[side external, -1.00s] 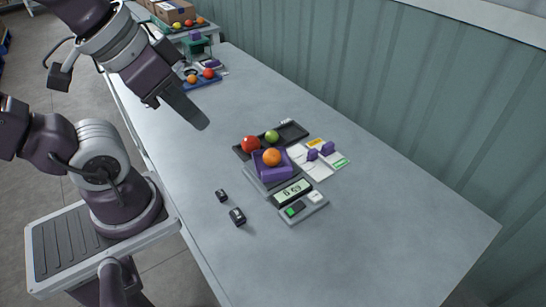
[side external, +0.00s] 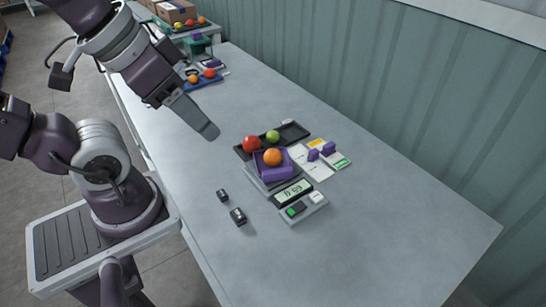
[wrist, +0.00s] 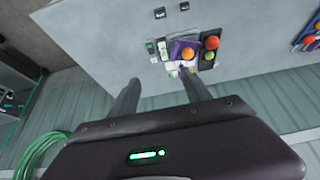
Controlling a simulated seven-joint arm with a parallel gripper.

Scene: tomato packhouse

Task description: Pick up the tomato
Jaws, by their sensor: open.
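An orange tomato (side external: 271,157) sits in a purple holder (side external: 270,172) on a scale with a lit display; it also shows in the wrist view (wrist: 187,54). A red tomato (side external: 252,143) and a green tomato (side external: 272,136) lie on a black tray (side external: 294,131) just behind it; both show in the wrist view, red (wrist: 212,42) and green (wrist: 209,55). My gripper (side external: 208,131) hangs above the table, left of and apart from these tomatoes. In the wrist view its two fingers (wrist: 160,92) are spread with nothing between them.
A scale display (side external: 293,193) and a small button unit (side external: 304,207) stand in front of the holder. Two small black blocks (side external: 238,216) lie nearer the table edge. Cards with purple pieces (side external: 328,148) lie right. A blue tray (side external: 204,80) holds more fruit farther back. The table's right end is clear.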

